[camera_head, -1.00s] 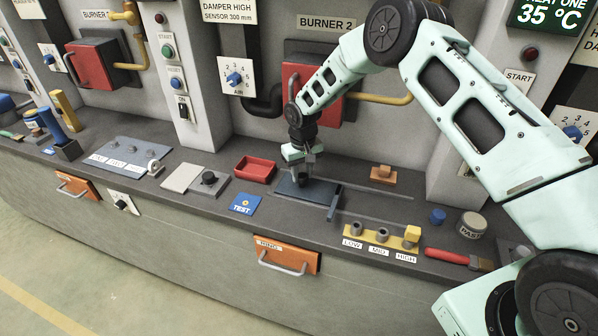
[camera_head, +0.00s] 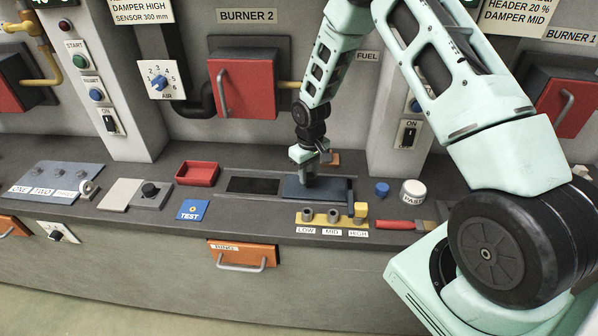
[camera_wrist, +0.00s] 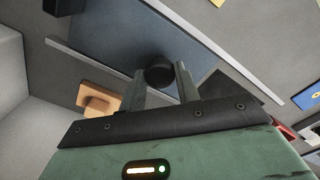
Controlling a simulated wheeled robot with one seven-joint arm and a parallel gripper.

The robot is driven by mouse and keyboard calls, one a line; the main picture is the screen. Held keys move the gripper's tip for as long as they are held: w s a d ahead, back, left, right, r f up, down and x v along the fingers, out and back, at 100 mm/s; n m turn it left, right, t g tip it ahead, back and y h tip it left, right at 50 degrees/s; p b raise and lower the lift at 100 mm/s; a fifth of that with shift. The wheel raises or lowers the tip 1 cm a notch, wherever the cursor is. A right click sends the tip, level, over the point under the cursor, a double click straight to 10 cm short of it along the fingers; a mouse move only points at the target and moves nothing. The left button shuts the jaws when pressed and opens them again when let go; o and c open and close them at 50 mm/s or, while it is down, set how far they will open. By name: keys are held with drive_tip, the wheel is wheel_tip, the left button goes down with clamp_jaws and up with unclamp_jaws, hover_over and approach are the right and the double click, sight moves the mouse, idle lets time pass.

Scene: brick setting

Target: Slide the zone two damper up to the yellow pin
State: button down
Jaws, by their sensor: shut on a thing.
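The damper is a blue-grey sliding plate (camera_head: 336,190) on the bench below burner 2. My gripper (camera_head: 309,180) is shut on its dark knob. In the wrist view, the two fingertips (camera_wrist: 160,80) straddle the round black knob (camera_wrist: 160,66) on the plate (camera_wrist: 120,38). The yellow pin (camera_head: 360,210) stands at the HIGH end of a yellow strip (camera_head: 319,219). Grey pins stand at LOW (camera_head: 308,215) and MID (camera_head: 333,216). The plate's right end is close to the yellow pin; I cannot tell whether they touch.
A black opening (camera_head: 252,186) lies left of the plate. A red tray (camera_head: 197,173) and blue TEST plate (camera_head: 193,210) are further left. An orange block (camera_head: 331,160) sits behind the plate. A blue cap (camera_head: 382,189), paste tub (camera_head: 413,192) and red-handled brush (camera_head: 398,225) are right.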

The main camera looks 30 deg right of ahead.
drive_tip(key=shift+d, duration=0.1)
drive_tip(key=c, duration=1)
unclamp_jaws()
wheel_tip(320, 180, up, 18)
drive_tip(key=b, duration=0.3)
drive_tip(key=shift+f+b, duration=0.25)
drive_tip(key=shift+b, duration=0.15)
drive_tip(key=s+a+r+n, duration=0.35)
drive_tip(key=s+a, duration=0.95)
drive_tip(key=a, duration=0.5)
drive_tip(key=s+a, duration=0.1)
drive_tip(key=s, duration=0.5)
drive_tip(key=s+a+n, duration=0.1)
drive_tip(key=s+a, duration=0.1)
drive_tip(key=s, duration=0.4)
drive_tip(key=s+a+n, duration=0.1)
drive_tip(key=s, duration=0.5)
drive_tip(key=shift+a+n+y+b, duration=0.25)
drive_tip(key=shift+a+y+b, duration=0.05)
drive_tip(key=shift+a+b, duration=0.1)
